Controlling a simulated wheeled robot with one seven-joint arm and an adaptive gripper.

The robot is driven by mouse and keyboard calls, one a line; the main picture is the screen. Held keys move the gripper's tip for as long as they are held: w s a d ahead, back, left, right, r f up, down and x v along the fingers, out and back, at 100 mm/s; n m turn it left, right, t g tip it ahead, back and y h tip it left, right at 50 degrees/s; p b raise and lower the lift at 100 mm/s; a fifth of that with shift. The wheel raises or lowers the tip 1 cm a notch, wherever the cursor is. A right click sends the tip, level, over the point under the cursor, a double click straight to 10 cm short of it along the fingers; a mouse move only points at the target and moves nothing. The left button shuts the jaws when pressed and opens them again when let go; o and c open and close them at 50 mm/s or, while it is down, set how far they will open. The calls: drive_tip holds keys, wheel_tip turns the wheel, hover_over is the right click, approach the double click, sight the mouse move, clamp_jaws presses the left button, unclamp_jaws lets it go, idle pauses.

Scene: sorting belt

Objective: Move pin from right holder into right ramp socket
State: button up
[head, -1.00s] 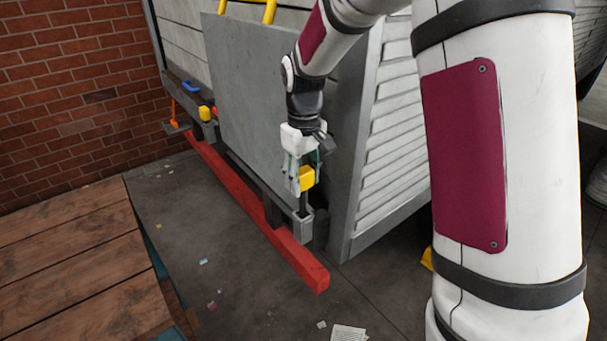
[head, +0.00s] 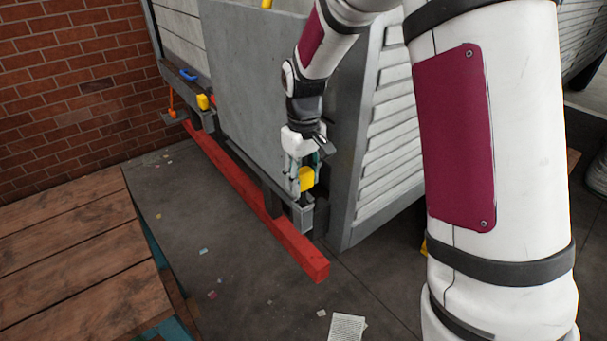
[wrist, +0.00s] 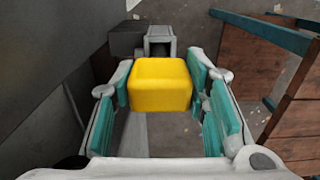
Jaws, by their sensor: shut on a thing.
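A pin with a yellow block head (head: 306,179) and a dark shaft is held upright by my gripper (head: 303,176). In the wrist view, the teal finger pads stand on both sides of the yellow head (wrist: 160,84), shut on it. Just below the pin is a grey open-topped socket (head: 301,216) at the lower right corner of the grey ramp (head: 262,110). In the wrist view, a grey square socket (wrist: 160,38) shows beyond the head. The shaft's lower end is by the socket top; I cannot tell whether it is inside.
A red beam (head: 255,203) runs along the floor in front of the ramp. Another yellow-headed piece (head: 202,101) and a blue handle (head: 188,75) are at the far left end. A wooden platform (head: 70,255) is at left. The dark floor between is mostly clear.

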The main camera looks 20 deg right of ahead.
sight(304, 189)
drive_tip(key=shift+f+b, duration=0.35)
drive_tip(key=shift+f, duration=1.35)
drive_tip(key=o, duration=1.5)
drive_tip(key=shift+f, duration=0.1)
wheel_tip(304, 189, up, 11)
drive_tip(key=shift+f, duration=0.2)
drive_tip(key=shift+r, duration=0.75)
